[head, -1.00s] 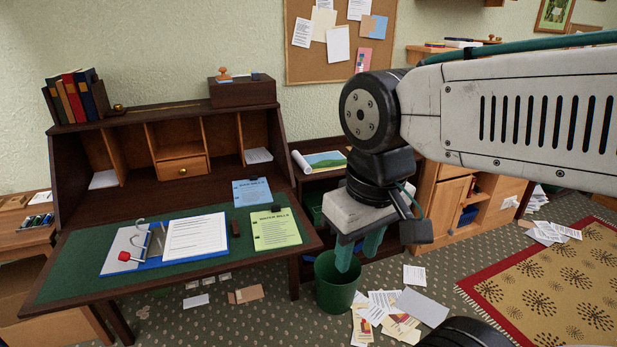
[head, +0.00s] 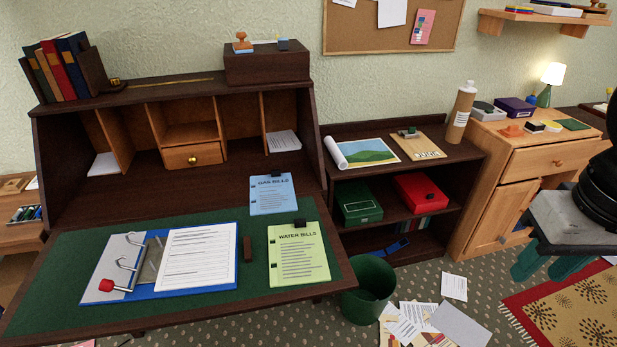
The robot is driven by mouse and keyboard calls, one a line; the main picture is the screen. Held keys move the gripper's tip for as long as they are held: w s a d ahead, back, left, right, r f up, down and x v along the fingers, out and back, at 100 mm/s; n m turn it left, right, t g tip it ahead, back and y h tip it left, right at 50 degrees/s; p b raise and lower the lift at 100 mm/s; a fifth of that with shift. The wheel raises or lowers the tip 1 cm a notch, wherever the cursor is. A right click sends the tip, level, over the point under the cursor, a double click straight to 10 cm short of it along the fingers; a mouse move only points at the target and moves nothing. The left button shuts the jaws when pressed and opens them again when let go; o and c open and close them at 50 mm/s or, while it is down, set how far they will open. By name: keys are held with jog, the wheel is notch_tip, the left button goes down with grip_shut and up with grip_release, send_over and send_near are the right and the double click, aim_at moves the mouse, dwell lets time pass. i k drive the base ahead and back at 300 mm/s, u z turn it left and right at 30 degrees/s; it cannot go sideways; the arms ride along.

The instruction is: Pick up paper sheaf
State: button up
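Several papers could be the sheaf, and I cannot tell which one is meant. White printed sheets (head: 198,257) lie on an open blue ring binder (head: 103,268) on the desk's green top. A blue "Gas Bills" sheaf (head: 272,196) and a green "Water Bills" sheaf (head: 299,258) lie to the right, each with a dark clip. Pale papers sit in the desk's left (head: 104,165) and right (head: 283,141) pigeonholes. My gripper (head: 553,265) is at the right edge, pointing down, its teal fingers apart and empty, well away from the desk. It is partly cut off.
A green bin (head: 369,292) stands by the desk's right front, with loose papers (head: 458,324) on the carpet beside it. A dark shelf (head: 463,156) and a wooden cabinet (head: 548,157) stand right. A small dark block (head: 247,249) lies between binder and green sheaf.

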aim_at(273, 193)
jog(key=u, duration=0.2)
jog(key=i, duration=1.15)
jog(key=u, duration=0.75)
